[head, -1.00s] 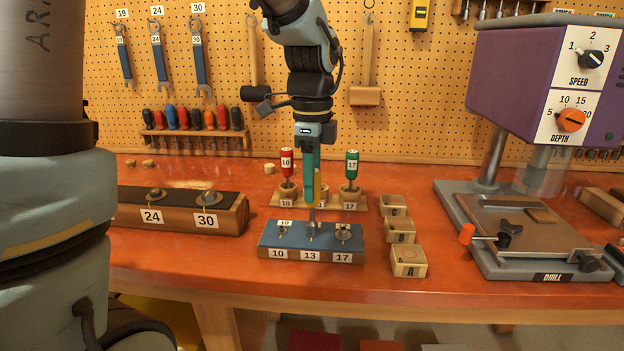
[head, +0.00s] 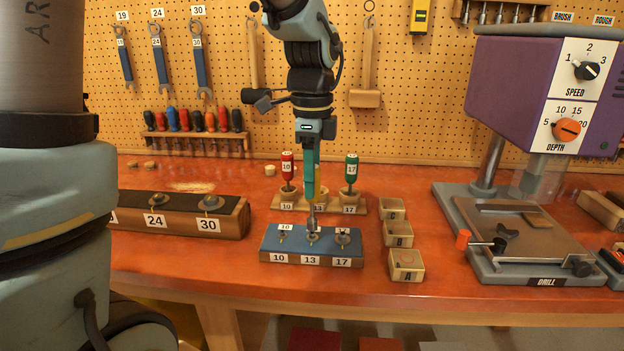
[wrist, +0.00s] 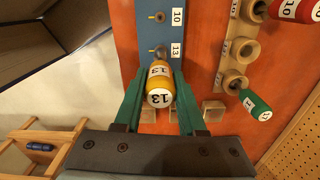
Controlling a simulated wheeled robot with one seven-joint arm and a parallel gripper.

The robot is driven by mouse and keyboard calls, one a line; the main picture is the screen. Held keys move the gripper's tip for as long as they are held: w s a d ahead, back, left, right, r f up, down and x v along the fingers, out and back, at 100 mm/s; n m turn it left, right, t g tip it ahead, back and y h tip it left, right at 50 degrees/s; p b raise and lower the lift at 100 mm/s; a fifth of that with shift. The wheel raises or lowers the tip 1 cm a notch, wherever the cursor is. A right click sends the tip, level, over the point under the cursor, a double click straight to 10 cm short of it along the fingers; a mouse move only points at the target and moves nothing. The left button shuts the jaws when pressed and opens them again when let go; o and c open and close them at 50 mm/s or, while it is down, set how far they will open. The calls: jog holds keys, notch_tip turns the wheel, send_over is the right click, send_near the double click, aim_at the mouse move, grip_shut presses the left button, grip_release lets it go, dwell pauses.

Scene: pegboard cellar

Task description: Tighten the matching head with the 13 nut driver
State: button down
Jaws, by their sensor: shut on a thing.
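My gripper (head: 312,190) is shut on the yellow 13 nut driver (wrist: 160,80), whose handle is between the green fingers in the wrist view. The driver points down, roughly upright. Its metal end is at the middle of the blue-topped block (head: 274,244), at the 13 head (head: 312,238). I cannot tell whether the socket is seated on it. The 13 head also shows in the wrist view (wrist: 158,50), just beyond the driver. The 10 head (head: 282,236) is to its left and the 17 head (head: 343,236) to its right.
Behind the block, a wooden stand (head: 277,204) holds the red 10 driver (head: 287,168) and the green 17 driver (head: 351,170). Small bins (head: 406,263) stand to the right, before the drill press (head: 530,235). A block marked 24 and 30 (head: 235,222) is at left.

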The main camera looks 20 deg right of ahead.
jog(key=shift+r+p, duration=2)
jog(key=shift+r, duration=0.5)
jog(key=c, duration=1)
grip_release()
grip_shut()
